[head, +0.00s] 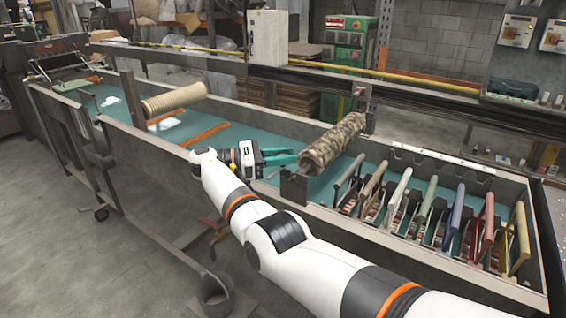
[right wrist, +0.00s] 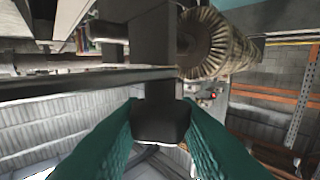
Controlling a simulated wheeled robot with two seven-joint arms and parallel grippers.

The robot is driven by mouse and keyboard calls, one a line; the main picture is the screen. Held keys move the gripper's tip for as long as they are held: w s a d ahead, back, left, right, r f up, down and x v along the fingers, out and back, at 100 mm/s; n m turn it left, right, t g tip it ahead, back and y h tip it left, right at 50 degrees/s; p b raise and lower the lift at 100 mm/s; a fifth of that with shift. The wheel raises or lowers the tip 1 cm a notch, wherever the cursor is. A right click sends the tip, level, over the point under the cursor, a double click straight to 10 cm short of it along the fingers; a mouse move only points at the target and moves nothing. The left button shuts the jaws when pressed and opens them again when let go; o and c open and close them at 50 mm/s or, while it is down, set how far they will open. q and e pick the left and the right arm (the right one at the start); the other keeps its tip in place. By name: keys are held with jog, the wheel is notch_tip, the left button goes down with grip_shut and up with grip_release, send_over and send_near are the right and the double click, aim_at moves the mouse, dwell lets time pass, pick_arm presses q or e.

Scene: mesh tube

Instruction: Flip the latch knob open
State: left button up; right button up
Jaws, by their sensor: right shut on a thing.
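My right gripper (head: 287,158) reaches over the trough's front edge, its teal fingers pointing right at the near end of the mottled mesh roll (head: 333,143). In the right wrist view the teal fingers (right wrist: 160,125) are shut on a dark, rounded block, which looks like the latch knob (right wrist: 160,122). The knob sits at the end of a grey upright bracket (right wrist: 157,45), beside the roll's round end (right wrist: 207,43). In the head view I cannot make out the knob; a dark bracket (head: 294,188) shows below the fingertips. My left gripper is not in view.
The long trough has a teal floor (head: 240,125) and a raised front rim (head: 150,138). A beige roll (head: 175,98) stands out at its left. Several coloured paddles (head: 428,205) stand in a rack at the right. A rail (head: 300,75) runs along the back.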

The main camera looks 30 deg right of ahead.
jog(key=shift+f, duration=0.1)
jog(key=o, duration=1)
